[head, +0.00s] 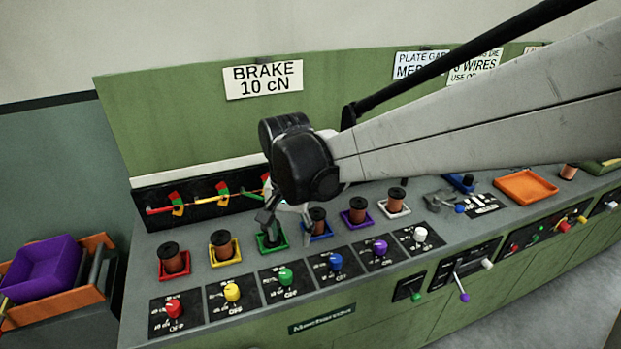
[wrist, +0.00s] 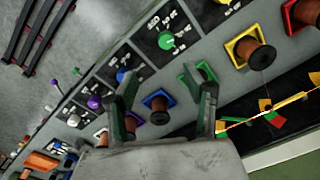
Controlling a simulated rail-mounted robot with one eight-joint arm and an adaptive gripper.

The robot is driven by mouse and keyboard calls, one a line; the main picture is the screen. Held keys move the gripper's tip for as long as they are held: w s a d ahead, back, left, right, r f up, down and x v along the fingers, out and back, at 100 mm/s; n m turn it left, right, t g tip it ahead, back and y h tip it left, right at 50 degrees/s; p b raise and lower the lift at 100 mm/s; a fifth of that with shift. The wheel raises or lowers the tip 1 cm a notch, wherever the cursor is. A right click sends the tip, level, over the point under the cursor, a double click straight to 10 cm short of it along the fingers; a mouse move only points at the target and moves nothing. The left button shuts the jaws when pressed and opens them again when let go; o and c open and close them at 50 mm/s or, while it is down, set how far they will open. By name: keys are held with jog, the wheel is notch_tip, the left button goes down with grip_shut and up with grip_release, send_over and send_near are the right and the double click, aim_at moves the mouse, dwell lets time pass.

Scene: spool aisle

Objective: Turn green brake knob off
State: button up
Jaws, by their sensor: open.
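The green brake knob (head: 286,276) sits on a small black plate marked OFF, in the front row of coloured knobs. It also shows in the wrist view (wrist: 166,40), beyond my fingertips. Its exact pointer direction is too small to tell. My gripper (head: 284,218) is over the green square holder (head: 272,246), behind the green knob and apart from it. In the wrist view my gripper (wrist: 163,78) has its two fingers spread wide with nothing held. The green holder is partly hidden by one finger in both views, and I cannot tell whether a spool stands in it.
A yellow knob (head: 232,292) and a blue knob (head: 336,262) flank the green one. Copper spools stand behind, including one in the yellow holder (head: 241,252) and one in the blue holder (wrist: 171,95). A coloured tension gauge panel (head: 150,201) lies at the back.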

aim_at(286, 274)
jog(key=f, duration=0.5)
jog(key=a+f, duration=0.1)
jog(key=f, duration=0.8)
jog(key=shift+a+f, duration=0.3)
jog(key=c, duration=1.1)
